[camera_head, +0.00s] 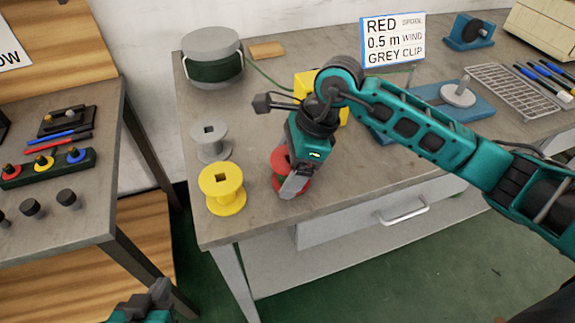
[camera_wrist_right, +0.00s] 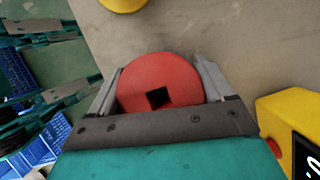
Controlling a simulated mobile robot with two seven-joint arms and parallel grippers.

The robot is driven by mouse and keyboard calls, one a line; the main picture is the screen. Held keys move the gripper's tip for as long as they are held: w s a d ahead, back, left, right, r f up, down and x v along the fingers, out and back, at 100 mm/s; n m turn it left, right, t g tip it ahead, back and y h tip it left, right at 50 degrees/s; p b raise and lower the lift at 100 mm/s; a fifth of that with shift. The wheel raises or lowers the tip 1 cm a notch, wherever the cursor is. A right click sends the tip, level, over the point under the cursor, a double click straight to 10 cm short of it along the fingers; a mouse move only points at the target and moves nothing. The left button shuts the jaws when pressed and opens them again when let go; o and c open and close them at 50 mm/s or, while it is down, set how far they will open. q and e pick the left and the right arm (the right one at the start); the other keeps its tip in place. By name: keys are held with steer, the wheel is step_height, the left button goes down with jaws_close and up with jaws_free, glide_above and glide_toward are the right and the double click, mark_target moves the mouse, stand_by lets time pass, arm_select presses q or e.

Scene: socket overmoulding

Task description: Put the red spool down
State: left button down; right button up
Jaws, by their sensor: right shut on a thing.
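The red spool (camera_head: 278,158) is at the front left part of the workbench, mostly hidden behind my right gripper (camera_head: 296,184) in the head view. In the right wrist view the red spool (camera_wrist_right: 160,82) sits between the two fingers of my right gripper (camera_wrist_right: 160,92), its square hole facing the camera. The right gripper is shut on it. I cannot tell whether the spool touches the bench top. My left gripper (camera_head: 150,300) shows only in part at the bottom edge of the head view, away from the bench; its fingers are unclear.
A yellow spool (camera_head: 222,188) and a grey spool (camera_head: 210,142) stand left of the red one. A cable drum (camera_head: 212,58), a yellow device (camera_head: 307,84) and a sign (camera_head: 392,40) reading RED SPOOL, 0.5 m WIND, GREY CLIP are behind. The bench's front edge is close.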

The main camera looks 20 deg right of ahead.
steer(key=o, duration=0.9)
steer(key=shift+f, duration=0.1)
steer(key=shift+r, duration=0.2)
arm_select(q)
steer(key=shift+s+a+r+p, duration=0.15)
steer(key=shift+a+p, duration=0.15)
steer(key=shift+p, duration=0.3)
arm_select(e)
steer(key=v, duration=1.2)
steer(key=shift+a, duration=0.1)
